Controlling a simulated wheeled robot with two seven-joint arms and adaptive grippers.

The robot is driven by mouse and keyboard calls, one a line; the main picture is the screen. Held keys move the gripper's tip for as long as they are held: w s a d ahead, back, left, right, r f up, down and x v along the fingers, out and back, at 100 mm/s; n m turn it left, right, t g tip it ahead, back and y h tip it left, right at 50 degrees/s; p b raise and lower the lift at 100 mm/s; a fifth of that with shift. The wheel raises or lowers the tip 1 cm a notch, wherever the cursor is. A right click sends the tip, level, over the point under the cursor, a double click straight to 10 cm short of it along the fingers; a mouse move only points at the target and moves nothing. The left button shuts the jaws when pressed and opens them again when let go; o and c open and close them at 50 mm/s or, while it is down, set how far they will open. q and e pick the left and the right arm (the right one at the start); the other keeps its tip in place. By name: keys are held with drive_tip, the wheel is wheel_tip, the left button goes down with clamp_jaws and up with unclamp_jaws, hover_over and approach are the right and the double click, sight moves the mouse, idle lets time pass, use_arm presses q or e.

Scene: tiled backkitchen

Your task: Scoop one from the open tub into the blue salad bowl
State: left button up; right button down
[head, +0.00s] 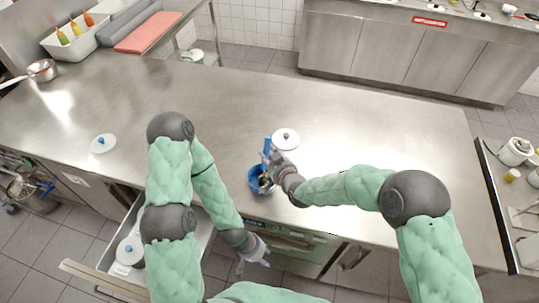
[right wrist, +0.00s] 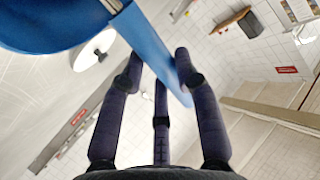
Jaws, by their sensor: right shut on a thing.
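The blue salad bowl (head: 254,184) stands near the front edge of the counter, with small dark and pale bits showing in it. My right gripper (head: 275,158) is at the bowl's far right side, shut on a blue scoop (head: 267,146). In the right wrist view the scoop's handle (right wrist: 150,45) runs between the fingers, and a blue curved surface, seemingly the bowl (right wrist: 45,25), fills the upper left. My left gripper (head: 254,258) is empty and looks open, low in front of the counter. A closed white tub (head: 128,252) with a blue-knobbed lid sits in the open drawer. I cannot make out an open tub.
The open drawer (head: 118,283) juts out at lower left. A pan (head: 42,70) is at far left. The counter's right half is clear.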

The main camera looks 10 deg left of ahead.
wheel_tip(320, 180, up, 11)
drive_tip(key=p, duration=0.5)
drive_tip(key=shift+r+p, duration=0.2)
drive_tip(key=shift+p, duration=0.15)
